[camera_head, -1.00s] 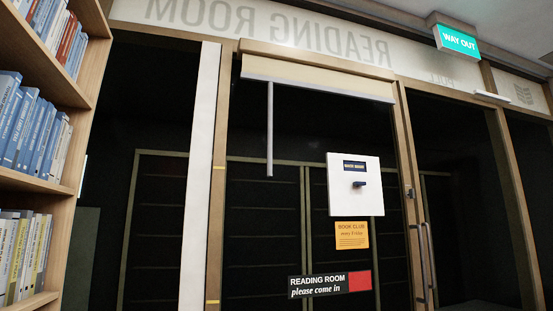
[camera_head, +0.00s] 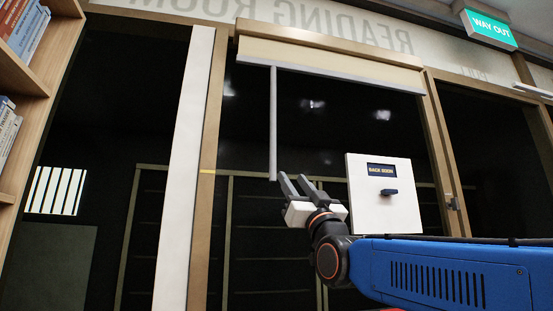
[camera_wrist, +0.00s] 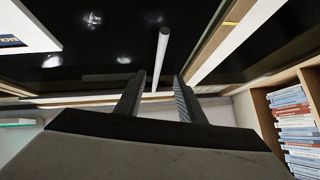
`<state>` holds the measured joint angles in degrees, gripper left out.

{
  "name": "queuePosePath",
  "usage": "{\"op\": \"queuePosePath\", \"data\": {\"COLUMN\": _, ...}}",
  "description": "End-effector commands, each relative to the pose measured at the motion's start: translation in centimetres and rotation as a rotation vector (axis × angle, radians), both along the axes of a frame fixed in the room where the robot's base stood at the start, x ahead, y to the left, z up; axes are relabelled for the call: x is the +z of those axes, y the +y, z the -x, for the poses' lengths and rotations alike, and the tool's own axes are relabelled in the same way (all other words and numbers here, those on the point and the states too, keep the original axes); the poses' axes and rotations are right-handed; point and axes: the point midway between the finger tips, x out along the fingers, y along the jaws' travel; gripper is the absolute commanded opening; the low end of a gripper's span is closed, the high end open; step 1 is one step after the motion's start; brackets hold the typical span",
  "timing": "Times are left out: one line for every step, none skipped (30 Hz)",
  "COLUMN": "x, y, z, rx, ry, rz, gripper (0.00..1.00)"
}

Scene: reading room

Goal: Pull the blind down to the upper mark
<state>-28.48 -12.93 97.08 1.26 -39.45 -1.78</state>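The cream blind (camera_head: 325,60) is rolled mostly up at the top of the glass door, its grey bottom bar (camera_head: 330,78) well above the yellow upper mark (camera_head: 208,171) on the left wooden post. A thin grey pull rod (camera_head: 273,120) hangs from the bar. My gripper (camera_head: 294,180) is open, its fingertips close to the rod's lower end, slightly right of it in the head view. In the wrist view the rod (camera_wrist: 161,58) appears between the two open fingers (camera_wrist: 159,76), with no contact visible. Whether it lies at finger depth is unclear.
A white box (camera_head: 383,215) with a small display and a dark knob is on the glass right of my gripper. A bookshelf (camera_head: 35,85) stands at the left. A white strip (camera_head: 180,170) runs beside the left post. A green WAY OUT sign (camera_head: 490,28) hangs upper right.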

Motion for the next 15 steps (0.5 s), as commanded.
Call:
{"op": "queuePosePath", "data": {"x": 0.2, "y": 0.2, "z": -0.4, "rx": 0.000, "ry": 0.002, "rz": 0.001, "gripper": 0.36}}
{"op": "queuePosePath", "data": {"x": 0.5, "y": 0.3, "z": -0.7, "rx": 0.000, "ry": 0.002, "rz": 0.001, "gripper": 0.36}}
{"op": "queuePosePath", "data": {"x": 0.9, "y": 0.5, "z": -1.0, "rx": 0.000, "ry": 0.002, "rz": 0.001, "gripper": 0.36}}
{"op": "queuePosePath", "data": {"x": 1.2, "y": 0.6, "z": -1.3, "rx": 0.000, "ry": 0.002, "rz": 0.001, "gripper": 0.36}}
{"op": "queuePosePath", "data": {"x": 1.6, "y": 0.8, "z": -1.6, "rx": 0.000, "ry": 0.002, "rz": 0.001, "gripper": 0.36}}
{"op": "queuePosePath", "data": {"x": 2.0, "y": 1.1, "z": -2.1, "rx": 0.000, "ry": 0.004, "rz": 0.002, "gripper": 0.36}}
{"op": "queuePosePath", "data": {"x": 2.5, "y": 1.2, "z": -2.4, "rx": 0.000, "ry": 0.003, "rz": 0.001, "gripper": 0.36}}
{"op": "queuePosePath", "data": {"x": 2.8, "y": 1.4, "z": -2.8, "rx": 0.000, "ry": 0.003, "rz": 0.001, "gripper": 0.36}}
{"op": "queuePosePath", "data": {"x": 3.3, "y": 1.6, "z": -3.2, "rx": -0.001, "ry": 0.003, "rz": 0.001, "gripper": 0.36}}
{"op": "queuePosePath", "data": {"x": 3.6, "y": 1.8, "z": -3.6, "rx": -0.001, "ry": 0.003, "rz": 0.002, "gripper": 0.36}}
{"op": "queuePosePath", "data": {"x": 4.1, "y": 1.9, "z": -3.9, "rx": -0.001, "ry": 0.003, "rz": 0.001, "gripper": 0.36}}
{"op": "queuePosePath", "data": {"x": 4.5, "y": 2.2, "z": -4.3, "rx": -0.001, "ry": 0.003, "rz": 0.001, "gripper": 0.36}}
{"op": "queuePosePath", "data": {"x": 4.9, "y": 2.4, "z": -4.7, "rx": -0.001, "ry": 0.003, "rz": 0.001, "gripper": 0.36}}
{"op": "queuePosePath", "data": {"x": 5.3, "y": 2.5, "z": -5.0, "rx": -0.001, "ry": 0.004, "rz": 0.002, "gripper": 0.36}}
{"op": "queuePosePath", "data": {"x": 5.7, "y": 2.7, "z": -5.4, "rx": -0.001, "ry": 0.004, "rz": 0.002, "gripper": 0.36}}
